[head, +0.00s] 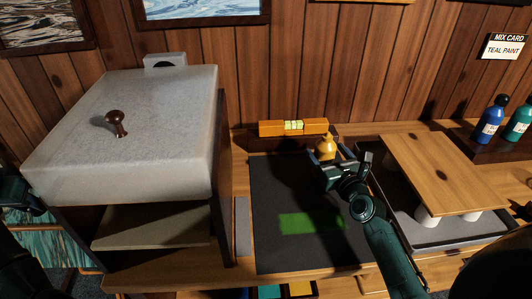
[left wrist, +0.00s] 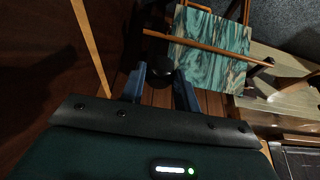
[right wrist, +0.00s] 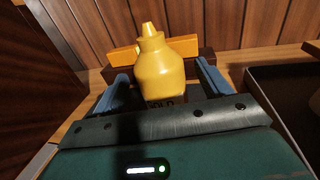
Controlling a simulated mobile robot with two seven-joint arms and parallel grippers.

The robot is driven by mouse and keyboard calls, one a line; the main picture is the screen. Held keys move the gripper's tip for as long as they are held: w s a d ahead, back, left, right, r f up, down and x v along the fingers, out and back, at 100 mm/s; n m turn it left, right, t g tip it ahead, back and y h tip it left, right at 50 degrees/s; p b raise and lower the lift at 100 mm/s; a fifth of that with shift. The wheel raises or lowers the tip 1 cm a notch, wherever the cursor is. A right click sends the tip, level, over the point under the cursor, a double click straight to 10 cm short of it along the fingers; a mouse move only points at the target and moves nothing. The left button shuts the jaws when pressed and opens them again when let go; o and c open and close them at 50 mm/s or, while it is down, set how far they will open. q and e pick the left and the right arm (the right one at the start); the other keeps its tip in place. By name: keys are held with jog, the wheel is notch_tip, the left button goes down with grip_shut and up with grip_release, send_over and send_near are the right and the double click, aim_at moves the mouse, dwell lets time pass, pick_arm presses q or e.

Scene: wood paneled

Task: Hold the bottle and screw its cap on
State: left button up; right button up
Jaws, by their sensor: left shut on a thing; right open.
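A yellow bottle (head: 325,148) stands upright at the back edge of the dark mat. In the right wrist view the bottle (right wrist: 161,72) shows a narrow pointed top with no cap on it and part of a dark-lettered label. My right gripper (head: 331,160) is open, with its blue fingers on either side of the bottle. My left gripper (left wrist: 160,80) is shut on a small dark rounded thing (left wrist: 161,76), possibly the cap; shadow hides its detail. In the head view only dark parts of my left arm show at the left edge.
An orange level (head: 270,129) lies behind the bottle. A pale-topped cabinet (head: 150,120) with a brown knob stands left. A tray (head: 440,237) under a raised wooden board (head: 440,165) is at right. Blue (head: 491,122) and teal (head: 519,125) bottles stand far right. The mat (head: 285,190) is mostly clear.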

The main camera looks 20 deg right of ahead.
jog(key=w, duration=0.3)
jog(key=shift+w+d+f, duration=0.1)
jog(key=shift+w, duration=0.3)
jog(key=shift+c, duration=0.3)
jog(key=c, duration=1.2)
